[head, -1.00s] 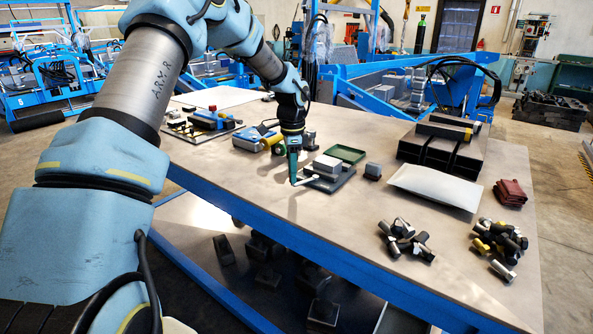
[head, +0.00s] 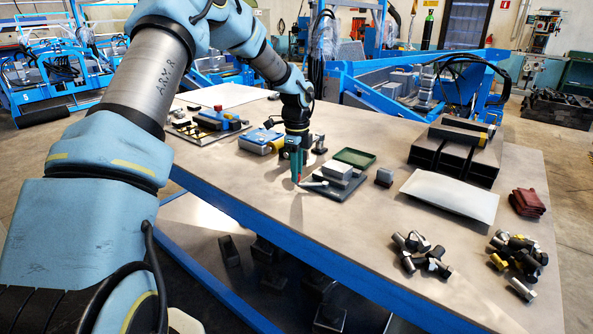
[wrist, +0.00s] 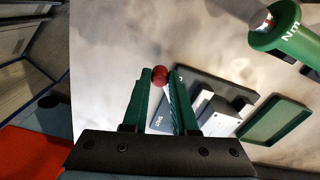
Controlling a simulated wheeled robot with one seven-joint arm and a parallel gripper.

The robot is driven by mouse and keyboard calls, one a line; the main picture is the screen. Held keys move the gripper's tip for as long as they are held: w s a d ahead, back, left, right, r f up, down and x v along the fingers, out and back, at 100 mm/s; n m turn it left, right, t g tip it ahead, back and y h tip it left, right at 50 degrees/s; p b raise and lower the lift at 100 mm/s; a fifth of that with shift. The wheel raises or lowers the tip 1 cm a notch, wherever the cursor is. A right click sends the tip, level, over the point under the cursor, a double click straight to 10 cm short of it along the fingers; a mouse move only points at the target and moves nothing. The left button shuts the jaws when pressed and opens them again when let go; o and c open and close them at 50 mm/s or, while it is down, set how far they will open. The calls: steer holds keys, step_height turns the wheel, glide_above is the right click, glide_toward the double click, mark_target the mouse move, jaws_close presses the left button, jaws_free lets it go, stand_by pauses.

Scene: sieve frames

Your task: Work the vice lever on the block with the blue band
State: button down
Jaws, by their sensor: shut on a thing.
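The vice is a dark base plate (head: 335,190) with light grey blocks (head: 337,171) on it, near the middle of the table. Its pale lever (head: 314,184) reaches left from the plate to my gripper (head: 298,176). In the wrist view, my gripper (wrist: 158,80) has its two green fingers shut on the lever's red ball knob (wrist: 160,74). The right finger hides much of the lever there. The vice plate (wrist: 212,83) and grey block (wrist: 202,103) lie just right of the fingers. I cannot make out a blue band in either view.
A green tray (head: 355,157) sits just behind the vice, and a small grey block (head: 384,177) stands to its right. The table front of the vice is clear.

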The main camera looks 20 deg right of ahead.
steer(key=shift+d, duration=0.1)
steer(key=c, duration=0.7)
jaws_free()
step_height(320, 180, up, 11)
steer(key=b, duration=0.3)
steer(key=shift+f, duration=0.1)
